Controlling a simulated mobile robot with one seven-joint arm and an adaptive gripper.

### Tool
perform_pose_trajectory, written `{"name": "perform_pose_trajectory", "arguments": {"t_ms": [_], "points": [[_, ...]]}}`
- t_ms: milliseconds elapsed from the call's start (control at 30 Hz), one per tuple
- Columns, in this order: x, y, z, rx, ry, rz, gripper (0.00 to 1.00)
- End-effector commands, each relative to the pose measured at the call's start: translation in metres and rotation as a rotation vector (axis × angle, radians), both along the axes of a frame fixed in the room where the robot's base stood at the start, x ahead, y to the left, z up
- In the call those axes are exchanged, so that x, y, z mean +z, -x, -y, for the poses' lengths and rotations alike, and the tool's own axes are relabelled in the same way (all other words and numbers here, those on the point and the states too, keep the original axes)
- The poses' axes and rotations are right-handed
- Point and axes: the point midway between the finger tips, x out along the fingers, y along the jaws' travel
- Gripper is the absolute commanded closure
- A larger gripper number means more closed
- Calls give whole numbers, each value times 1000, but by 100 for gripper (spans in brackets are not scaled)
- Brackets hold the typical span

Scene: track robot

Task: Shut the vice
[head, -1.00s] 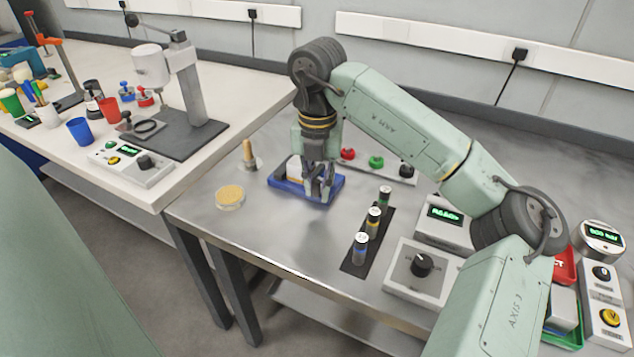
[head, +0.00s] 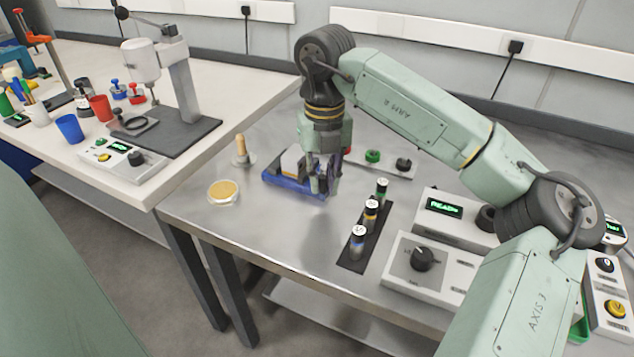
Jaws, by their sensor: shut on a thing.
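The blue vice (head: 284,184) sits on the metal bench, left of the row of small bottles. A pale block (head: 292,161) stands in it toward its left end. My gripper (head: 324,188) points down at the right end of the vice, with its fingers closed around a part there. The fingers hide most of that part, and I cannot make out its shape. How far the jaws of the vice are apart from the block is too small to tell.
Several dark bottles (head: 370,214) stand on a black strip right of the vice. A grey dial box (head: 420,262) is further right. A yellow dish (head: 223,191) and a wooden-handled tool (head: 240,150) are to the left. A button panel (head: 385,162) lies close behind my gripper.

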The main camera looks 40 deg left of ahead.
Motion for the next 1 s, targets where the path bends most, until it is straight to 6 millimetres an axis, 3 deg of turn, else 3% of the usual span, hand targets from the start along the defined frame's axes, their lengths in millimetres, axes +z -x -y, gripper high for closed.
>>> {"name": "perform_pose_trajectory", "arguments": {"t_ms": [1000], "points": [[1, -44, 26, 911, -5, -3, 100]]}}
